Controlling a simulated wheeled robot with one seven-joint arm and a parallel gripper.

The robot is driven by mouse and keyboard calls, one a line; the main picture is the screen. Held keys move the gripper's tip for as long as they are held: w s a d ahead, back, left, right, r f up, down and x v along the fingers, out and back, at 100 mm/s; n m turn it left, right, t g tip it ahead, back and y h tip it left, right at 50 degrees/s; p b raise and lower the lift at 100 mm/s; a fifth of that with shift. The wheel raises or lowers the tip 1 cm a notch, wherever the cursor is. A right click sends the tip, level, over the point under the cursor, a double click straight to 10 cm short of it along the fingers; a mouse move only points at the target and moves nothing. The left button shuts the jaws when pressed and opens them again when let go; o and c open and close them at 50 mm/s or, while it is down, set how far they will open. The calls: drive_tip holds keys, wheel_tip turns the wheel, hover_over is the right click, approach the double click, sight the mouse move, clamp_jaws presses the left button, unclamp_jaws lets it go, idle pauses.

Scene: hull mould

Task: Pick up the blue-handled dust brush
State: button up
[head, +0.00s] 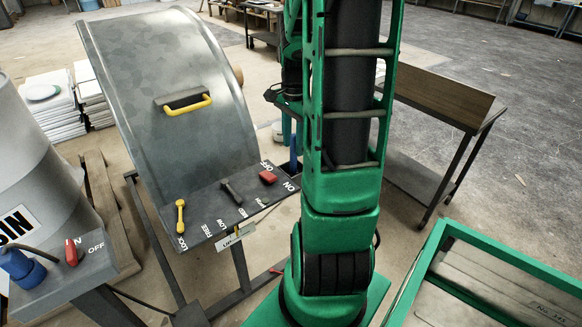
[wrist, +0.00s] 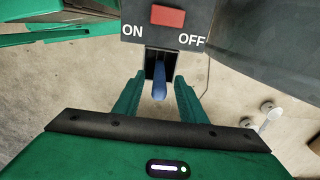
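The blue handle of the dust brush (wrist: 159,82) points toward the wrist camera from a dark holder (wrist: 150,55) below the ON/OFF panel. The brush's bristles are not visible. My gripper (wrist: 160,88) is open, with one green finger on each side of the handle and a gap showing on both sides. In the head view a small blue piece of the handle (head: 293,152) shows beside the right end of the control panel. My arm hides much of the area there, and the gripper is hard to make out.
The grey curved mould (head: 165,85) with a yellow handle (head: 187,104) stands left of my arm. Its panel (head: 215,205) carries yellow, black and red (head: 268,177) controls. A grey drum (head: 35,170) is at left. A table (head: 440,100) and a green-framed bin (head: 480,250) are at right.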

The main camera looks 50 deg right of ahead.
drive_tip(key=shift+c, duration=0.7)
clamp_jaws()
